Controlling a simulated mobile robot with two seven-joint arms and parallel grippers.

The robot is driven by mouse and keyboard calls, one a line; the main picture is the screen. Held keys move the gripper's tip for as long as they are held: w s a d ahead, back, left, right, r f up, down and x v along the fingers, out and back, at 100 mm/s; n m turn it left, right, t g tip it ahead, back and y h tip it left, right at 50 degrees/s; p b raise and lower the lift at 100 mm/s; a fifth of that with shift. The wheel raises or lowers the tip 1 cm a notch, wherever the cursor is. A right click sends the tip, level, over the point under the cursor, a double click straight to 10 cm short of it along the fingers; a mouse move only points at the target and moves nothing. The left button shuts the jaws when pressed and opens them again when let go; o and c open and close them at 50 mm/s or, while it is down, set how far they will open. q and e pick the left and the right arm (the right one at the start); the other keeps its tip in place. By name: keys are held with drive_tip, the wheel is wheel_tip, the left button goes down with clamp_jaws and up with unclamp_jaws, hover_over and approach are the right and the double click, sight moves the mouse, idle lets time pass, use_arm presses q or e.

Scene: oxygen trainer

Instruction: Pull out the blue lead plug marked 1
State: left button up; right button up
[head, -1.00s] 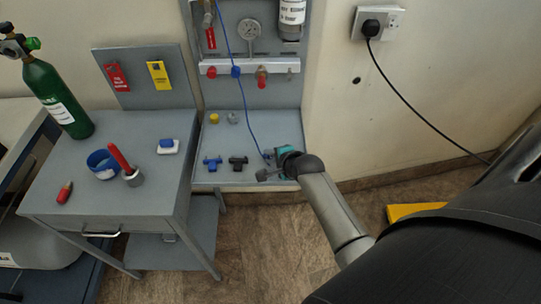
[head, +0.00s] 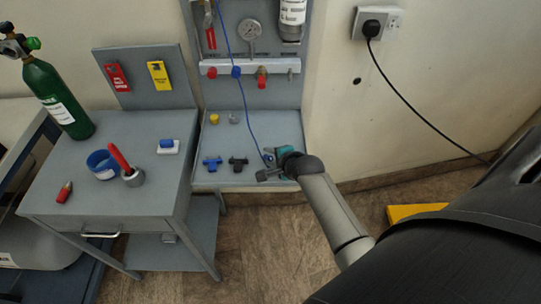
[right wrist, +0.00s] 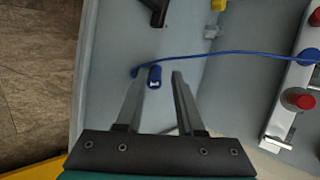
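The blue lead (head: 246,110) hangs down the grey panel to the shelf near my right gripper (head: 266,171). In the right wrist view the lead (right wrist: 225,53) runs across to a short blue plug (right wrist: 154,77) with a small pale mark, too small to read. The plug lies between the fingertips of my right gripper (right wrist: 158,78). The fingers are apart, with a visible gap between the plug and the right-hand finger; I cannot tell if the left-hand finger touches it. How the plug is seated is not clear. My left gripper is not in view.
A black T-shaped fitting (head: 238,163) and a blue one (head: 212,164) are on the shelf (head: 285,125), left of my gripper. A white rail (head: 215,66) with a red knob (head: 262,79) is above. A workbench (head: 110,205) with a green cylinder (head: 58,98) stands left.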

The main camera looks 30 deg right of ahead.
drive_tip(key=shift+s+a+f, duration=0.15)
drive_tip(key=shift+s+f, duration=0.25)
drive_tip(key=p+v, duration=0.5)
drive_tip(key=v, duration=1)
drive_tip(key=shift+w+r, duration=0.25)
drive_tip(key=shift+r, duration=0.2)
